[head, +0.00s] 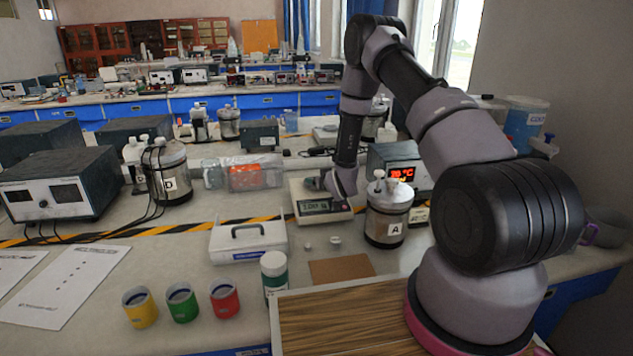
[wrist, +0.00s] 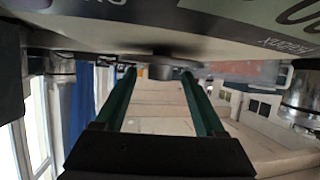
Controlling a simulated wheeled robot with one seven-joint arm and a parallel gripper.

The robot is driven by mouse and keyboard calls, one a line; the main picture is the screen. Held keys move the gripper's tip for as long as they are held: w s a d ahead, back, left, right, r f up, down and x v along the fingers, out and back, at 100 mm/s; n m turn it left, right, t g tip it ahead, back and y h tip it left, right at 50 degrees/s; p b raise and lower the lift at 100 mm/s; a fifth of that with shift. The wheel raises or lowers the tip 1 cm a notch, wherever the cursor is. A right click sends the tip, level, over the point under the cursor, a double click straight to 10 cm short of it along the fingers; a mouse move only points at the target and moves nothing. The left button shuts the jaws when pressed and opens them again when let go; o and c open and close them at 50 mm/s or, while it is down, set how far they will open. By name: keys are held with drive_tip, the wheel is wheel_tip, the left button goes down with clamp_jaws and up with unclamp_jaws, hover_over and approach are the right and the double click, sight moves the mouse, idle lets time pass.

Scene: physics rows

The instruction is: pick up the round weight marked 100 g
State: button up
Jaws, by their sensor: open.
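The wrist view is upside down. In it, my gripper (wrist: 158,76) is open, with one green finger on each side. A small grey round weight (wrist: 160,71) shows between the fingertips, apart from both, seemingly on the dark pan of the scale. Its marking cannot be read. In the head view, my gripper (head: 322,183) is low over the scale (head: 325,216), whose display is lit, and the arm hides much of the pan. Two small round weights, one (head: 308,246) and another (head: 335,240), lie on the bench in front of the scale; their marks are too small to read.
Canister A (head: 387,222) stands close right of the scale. A white case (head: 248,240) and a green-and-white bottle (head: 274,272) stand to the left. A brown mat (head: 341,269) lies in front. Yellow, green and red cups stand at the front left.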

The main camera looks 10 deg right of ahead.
clamp_jaws()
drive_tip(key=shift+r, duration=0.15)
